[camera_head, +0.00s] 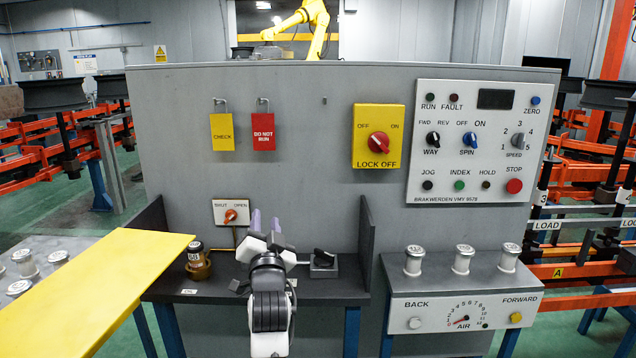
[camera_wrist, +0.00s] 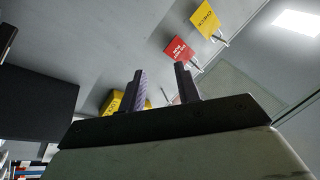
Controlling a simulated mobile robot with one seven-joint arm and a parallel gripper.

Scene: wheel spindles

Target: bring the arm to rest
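My gripper (camera_head: 265,222) is in front of the grey panel (camera_head: 290,190), above the dark shelf (camera_head: 220,288) in the head view. Its two purple-grey fingers (camera_wrist: 162,88) stand apart in the wrist view with nothing between them. They point toward the panel and up. My arm hides part of the shelf and of the panel's lower middle.
A red tag (camera_head: 263,132) and yellow tag (camera_head: 222,132) hang on the panel. A yellow lock-off switch (camera_head: 378,136) is to the right. A brass fitting (camera_head: 198,268) and a black-knobbed block (camera_head: 323,264) flank my arm. A yellow board (camera_head: 95,290) lies at left.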

